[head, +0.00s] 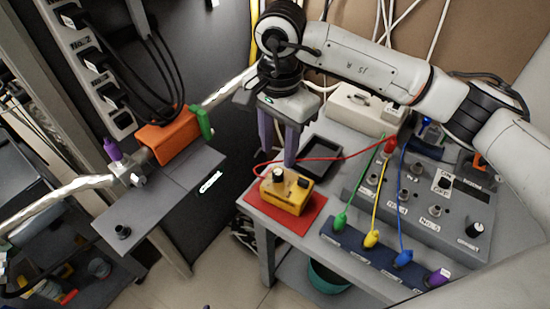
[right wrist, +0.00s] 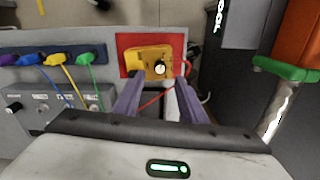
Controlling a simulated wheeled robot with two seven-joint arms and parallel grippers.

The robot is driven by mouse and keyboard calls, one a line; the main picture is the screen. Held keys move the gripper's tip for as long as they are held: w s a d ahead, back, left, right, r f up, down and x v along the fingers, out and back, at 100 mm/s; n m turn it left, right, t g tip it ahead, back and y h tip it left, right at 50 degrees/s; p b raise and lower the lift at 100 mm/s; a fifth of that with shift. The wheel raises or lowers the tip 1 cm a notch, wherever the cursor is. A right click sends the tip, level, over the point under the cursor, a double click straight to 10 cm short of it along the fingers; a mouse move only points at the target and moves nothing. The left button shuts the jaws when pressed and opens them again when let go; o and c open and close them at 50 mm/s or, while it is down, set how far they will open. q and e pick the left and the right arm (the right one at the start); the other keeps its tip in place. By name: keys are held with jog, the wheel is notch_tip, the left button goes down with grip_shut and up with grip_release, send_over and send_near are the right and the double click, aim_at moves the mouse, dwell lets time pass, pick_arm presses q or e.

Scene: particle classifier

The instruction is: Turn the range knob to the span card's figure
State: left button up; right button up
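A yellow box (head: 287,195) sits on a red mat (head: 258,210) at the left end of the grey table. On its top are a knob with a pale cap (head: 279,176) and a smaller dark knob (head: 303,182); I cannot tell which is the range knob. In the right wrist view the yellow box (right wrist: 147,54) shows one pale-capped knob (right wrist: 160,67) clearly. My right gripper (head: 279,157) points down above the box, its purple fingers apart with nothing between them; the fingers also show in the right wrist view (right wrist: 159,85). I cannot make out the span card. My left gripper is out of view.
A red cable runs beside the yellow box. A black tray (head: 317,157) lies behind it. A grey panel with knobs (head: 425,200) and a dark-blue strip with coloured plugs (head: 385,256) fill the table's right. An orange block (head: 166,138) stands on a separate shelf at left.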

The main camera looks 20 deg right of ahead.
aim_at(277, 172)
notch_tip(277, 172, down, 6)
jog(key=shift+p, duration=0.4)
jog(key=shift+f, duration=0.65)
grip_shut()
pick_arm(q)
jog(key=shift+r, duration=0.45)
